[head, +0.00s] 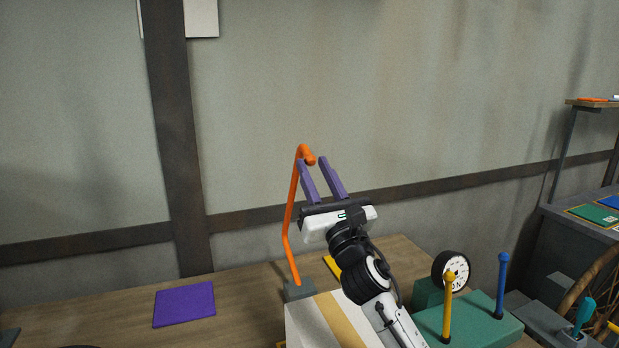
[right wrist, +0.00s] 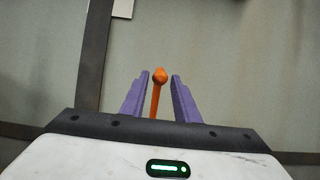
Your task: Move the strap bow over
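The orange bent rod, which I take to be the strap bow (head: 290,215), stands upright from a small grey block (head: 299,290) on the wooden table. Its top bends over to a short rounded end, which also shows in the right wrist view (right wrist: 160,76). My right gripper (head: 312,160) is raised at that end, its two purple fingers pointing up. In the right wrist view the fingers are apart, with the orange end between them and a gap on each side. I cannot tell whether it is fully between the fingers in depth. My left gripper is not in view.
A white block with a tan stripe (head: 310,325) stands below my right arm. A purple mat (head: 184,304) lies on the table at left. A green base (head: 480,318) with yellow and blue posts and a dial (head: 457,272) stand at right. The wall is behind.

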